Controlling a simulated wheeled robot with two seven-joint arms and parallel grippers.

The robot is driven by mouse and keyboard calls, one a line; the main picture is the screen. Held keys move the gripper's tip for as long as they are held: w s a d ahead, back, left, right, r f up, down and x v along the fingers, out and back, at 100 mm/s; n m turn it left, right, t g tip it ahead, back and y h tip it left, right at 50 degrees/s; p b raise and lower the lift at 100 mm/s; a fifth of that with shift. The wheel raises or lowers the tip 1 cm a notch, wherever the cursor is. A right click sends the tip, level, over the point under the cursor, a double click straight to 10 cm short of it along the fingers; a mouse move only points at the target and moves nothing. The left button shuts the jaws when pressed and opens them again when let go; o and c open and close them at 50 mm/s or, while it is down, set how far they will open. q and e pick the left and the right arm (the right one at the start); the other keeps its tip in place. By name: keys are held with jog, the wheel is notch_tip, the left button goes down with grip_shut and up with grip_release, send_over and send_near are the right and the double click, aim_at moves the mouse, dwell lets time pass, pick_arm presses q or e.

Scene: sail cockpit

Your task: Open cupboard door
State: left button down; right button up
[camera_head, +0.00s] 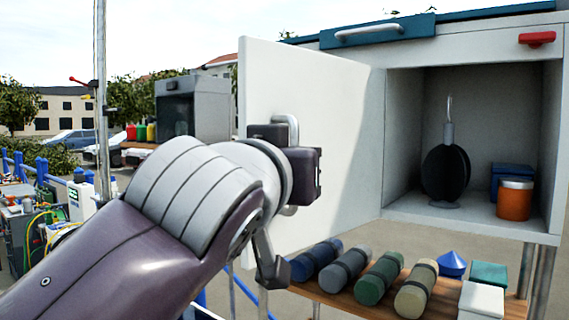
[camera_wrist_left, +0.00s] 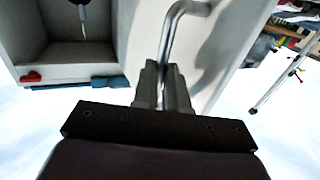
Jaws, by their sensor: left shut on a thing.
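The white cupboard door (camera_head: 345,130) stands swung wide open on the left side of the cupboard (camera_head: 465,40) in the head view. Its grey bar handle (camera_head: 291,124) is partly hidden behind my left gripper (camera_head: 297,165). In the left wrist view the fingers of my left gripper (camera_wrist_left: 164,88) are shut around the handle (camera_wrist_left: 168,42). The door (camera_wrist_left: 205,55) fills the middle there, with the open compartment (camera_wrist_left: 65,30) to its left. My right gripper is in neither view.
Inside the cupboard are a dark round object on a stand (camera_head: 446,170), an orange jar (camera_head: 514,199) and a blue box (camera_head: 511,178). A wooden shelf (camera_head: 345,299) below holds several rolled bundles. A teal panel with a handle (camera_head: 377,31) lies above.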

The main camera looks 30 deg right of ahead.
pick_arm(q)
jog(key=shift+r, duration=0.25)
jog(key=c, duration=1.2)
grip_release()
jog(key=shift+d, duration=0.1)
jog(key=shift+o, duration=0.2)
jog(key=b+v, duration=0.5)
jog(key=v, duration=0.6)
jog(key=shift+s+f+b, duration=0.2)
jog(key=shift+s+b, duration=0.1)
jog(key=shift+s, duration=0.15)
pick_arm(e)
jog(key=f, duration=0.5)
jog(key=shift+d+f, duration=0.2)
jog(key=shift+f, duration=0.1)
